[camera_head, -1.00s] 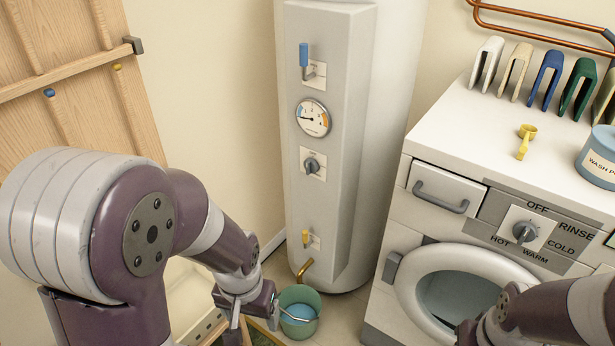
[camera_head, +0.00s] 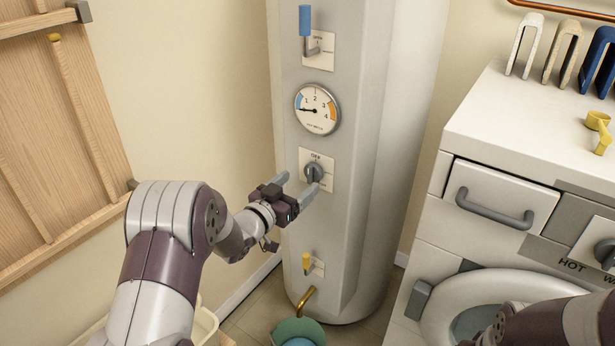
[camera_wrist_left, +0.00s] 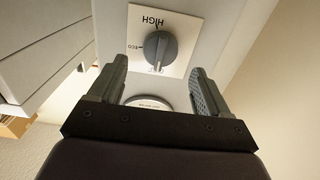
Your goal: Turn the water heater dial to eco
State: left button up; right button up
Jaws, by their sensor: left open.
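The white water heater (camera_head: 345,235) stands mid-view in the head camera. Its grey dial (camera_head: 315,173) sits on a white plate, with OFF above it. In the left wrist view the dial (camera_wrist_left: 160,47) shows upside down, with HIGH above and ECO at its left. Its knob ridge runs roughly up and down, in line with OFF and HIGH, and its pointer end looks turned to OFF. My left gripper (camera_head: 296,183) is open in front of the dial, fingers on either side of it in the picture; no contact shows. My right arm is at the lower right, its fingers out of view.
A gauge (camera_head: 317,109) and a blue-handled lever (camera_head: 305,20) are above the dial. A yellow-handled tap (camera_head: 307,262) and a green bucket (camera_head: 297,332) are below. A white washer (camera_head: 515,130) stands close on the right. A wooden rack (camera_head: 75,130) is at the left.

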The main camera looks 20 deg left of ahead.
aim_at(308, 175)
pick_arm(q)
jog(key=x, duration=0.5)
jog(key=c, duration=1)
